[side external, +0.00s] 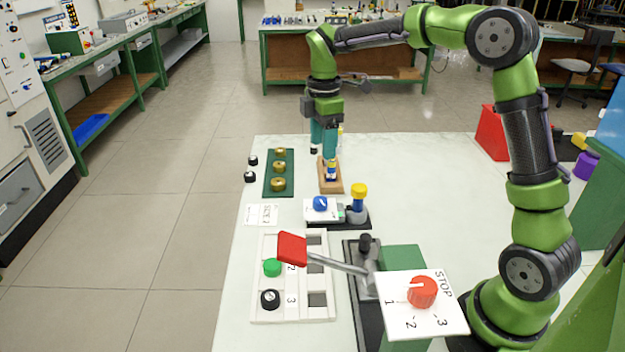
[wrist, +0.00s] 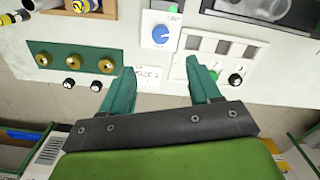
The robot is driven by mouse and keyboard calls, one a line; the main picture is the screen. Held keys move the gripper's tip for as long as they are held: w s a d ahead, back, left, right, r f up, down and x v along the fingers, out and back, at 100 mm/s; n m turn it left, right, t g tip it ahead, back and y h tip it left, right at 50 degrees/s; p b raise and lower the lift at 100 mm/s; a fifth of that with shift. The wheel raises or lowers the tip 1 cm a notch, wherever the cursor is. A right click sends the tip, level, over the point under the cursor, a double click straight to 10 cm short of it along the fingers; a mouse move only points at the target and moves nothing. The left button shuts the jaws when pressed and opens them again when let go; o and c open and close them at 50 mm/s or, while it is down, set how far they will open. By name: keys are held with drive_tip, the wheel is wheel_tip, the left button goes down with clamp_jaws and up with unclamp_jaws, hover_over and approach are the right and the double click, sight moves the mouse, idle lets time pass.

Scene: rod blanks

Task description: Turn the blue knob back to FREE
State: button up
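The blue knob (side external: 320,203) sits on a white plate (side external: 318,215) near the middle of the table. It shows ahead of the fingers in the wrist view (wrist: 160,34), with a small pale mark on it. I cannot read any FREE label, nor tell which setting the knob is at. My gripper (side external: 322,153) has two teal fingers, pointing down above the far part of the table, farther back than the knob. In the wrist view my gripper (wrist: 160,70) is open, with nothing between the fingers, and apart from the knob.
A yellow-topped blue post (side external: 358,200) stands right beside the knob. A green board with brass pieces (side external: 279,168) lies left; a wooden block (side external: 330,187) stands behind. In front are a white slotted panel (side external: 262,303), a red-handled lever (side external: 293,248) and a red STOP dial (side external: 422,291).

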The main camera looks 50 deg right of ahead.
sight(322, 199)
wheel_tip(322, 199, down, 15)
drive_tip(key=shift+f, duration=0.15)
idle(0.4)
drive_tip(key=c, duration=1)
drive_tip(key=shift+c, duration=0.2)
